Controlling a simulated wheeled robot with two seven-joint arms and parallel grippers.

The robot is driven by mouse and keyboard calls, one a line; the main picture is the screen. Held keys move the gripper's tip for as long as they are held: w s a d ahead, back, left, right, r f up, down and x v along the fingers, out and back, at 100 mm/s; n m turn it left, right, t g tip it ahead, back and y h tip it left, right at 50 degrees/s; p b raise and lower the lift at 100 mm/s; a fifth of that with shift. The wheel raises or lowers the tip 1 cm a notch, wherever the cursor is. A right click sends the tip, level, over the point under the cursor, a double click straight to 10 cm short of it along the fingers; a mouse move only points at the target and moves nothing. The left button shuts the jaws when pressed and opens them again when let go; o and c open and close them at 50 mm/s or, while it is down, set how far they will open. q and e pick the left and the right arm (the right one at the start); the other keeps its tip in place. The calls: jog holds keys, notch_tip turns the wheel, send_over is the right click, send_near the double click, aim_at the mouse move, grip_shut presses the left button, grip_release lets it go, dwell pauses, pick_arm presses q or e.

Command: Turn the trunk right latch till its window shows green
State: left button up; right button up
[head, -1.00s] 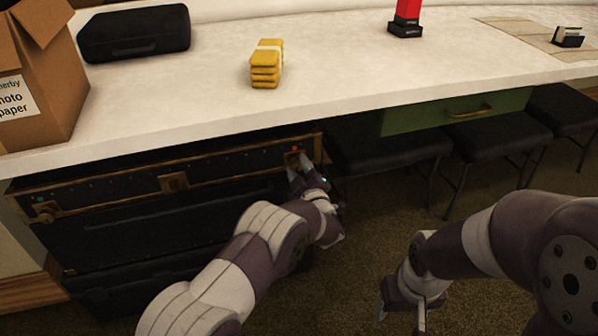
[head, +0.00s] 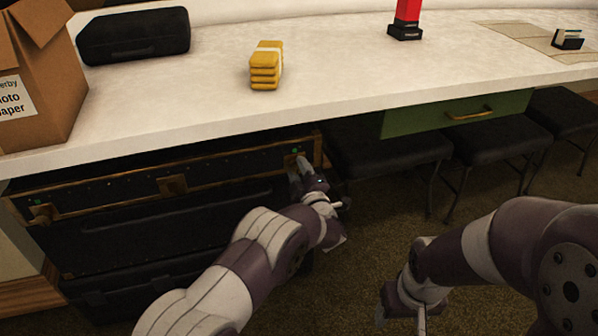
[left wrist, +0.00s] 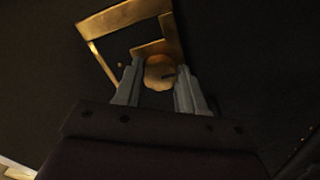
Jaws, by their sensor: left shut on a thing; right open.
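The black trunk (head: 120,184) with brass edging sits under the counter. Its right latch is at the upper right corner, and the latch window (head: 295,150) shows green. My left gripper (head: 300,168) is at this latch. In the left wrist view, my left gripper (left wrist: 158,88) is shut on the round brass knob of the latch (left wrist: 158,70), inside a brass frame. The left latch (head: 42,212) also has a green window. The brass middle latch (head: 173,185) sits between them. My right gripper (head: 402,310) is open and empty, low over the carpet.
The white counter (head: 340,70) overhangs the trunk. On it are a cardboard box (head: 40,80), a black case (head: 134,34), yellow bundles (head: 265,66) and a red item (head: 406,18). Black stools (head: 390,160) stand right of the trunk.

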pick_arm(q)
jog(key=o, duration=1.1)
jog(key=shift+c, duration=0.2)
jog(key=p+v, duration=0.5)
jog(key=v, duration=0.7)
jog(key=shift+s+f, duration=0.2)
jog(key=shift+s, duration=0.2)
jog(key=shift+d, duration=0.1)
